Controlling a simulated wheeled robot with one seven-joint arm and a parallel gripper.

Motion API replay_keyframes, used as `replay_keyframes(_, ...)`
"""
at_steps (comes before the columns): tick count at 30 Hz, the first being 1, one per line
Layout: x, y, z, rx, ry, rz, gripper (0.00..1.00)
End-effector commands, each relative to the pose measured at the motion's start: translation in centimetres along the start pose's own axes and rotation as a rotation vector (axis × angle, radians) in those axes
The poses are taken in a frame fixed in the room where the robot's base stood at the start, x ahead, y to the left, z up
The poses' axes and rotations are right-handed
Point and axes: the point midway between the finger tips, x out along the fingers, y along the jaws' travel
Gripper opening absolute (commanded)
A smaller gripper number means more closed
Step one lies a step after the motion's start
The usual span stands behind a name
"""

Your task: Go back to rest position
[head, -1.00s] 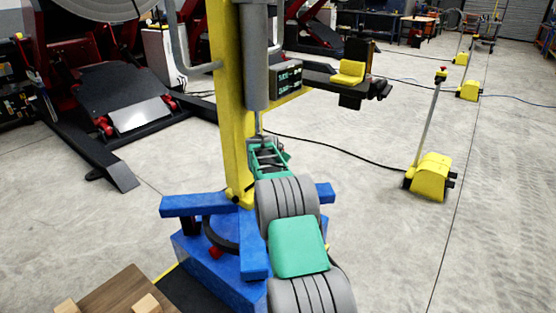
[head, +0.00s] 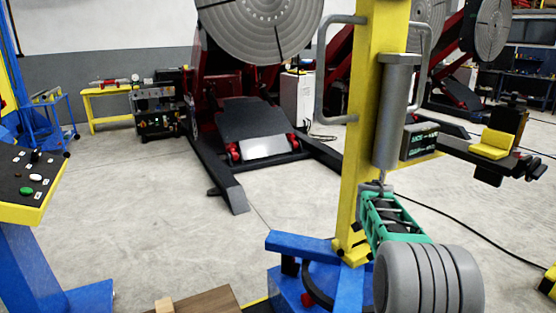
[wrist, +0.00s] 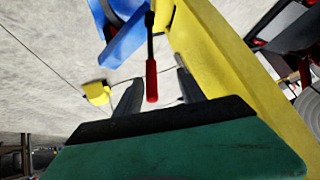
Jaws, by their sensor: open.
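My gripper (head: 374,190) is at the end of my green and grey arm in the head view, close in front of the yellow column (head: 366,120) and below its grey cylinder (head: 391,115). In the wrist view my gripper (wrist: 157,70) is open, its two dark fingers apart. A lever with a red handle (wrist: 151,82) shows between the fingers. I cannot tell whether they touch it, but they are not closed on it.
The column stands on a blue base (head: 300,245). A control panel (head: 25,178) stands at left. The large tilting positioner (head: 262,25) is behind, with its dark base on the floor. Open concrete floor (head: 150,190) lies between. A wooden surface (head: 207,302) shows at the bottom.

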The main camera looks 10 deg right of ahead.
Motion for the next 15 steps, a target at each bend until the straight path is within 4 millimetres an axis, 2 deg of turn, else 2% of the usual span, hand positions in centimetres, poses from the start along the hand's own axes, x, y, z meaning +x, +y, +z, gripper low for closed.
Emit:
replay_keyframes(1, -4.8, -1.4, 1.0, -0.071, -0.046, -0.03, 0.47)
replay_keyframes(4, -12.3, -2.0, 6.1, -0.241, -0.165, -0.079, 0.47)
replay_keyframes(7, -19.2, -0.9, 11.7, -0.416, -0.276, -0.131, 0.47)
replay_keyframes(9, -23.7, 0.6, 15.7, -0.541, -0.35, -0.17, 0.47)
replay_keyframes(12, -28.8, 3.6, 21.2, -0.708, -0.442, -0.222, 0.47)
replay_keyframes(15, -31.8, 6.4, 25.3, -0.833, -0.508, -0.261, 0.47)
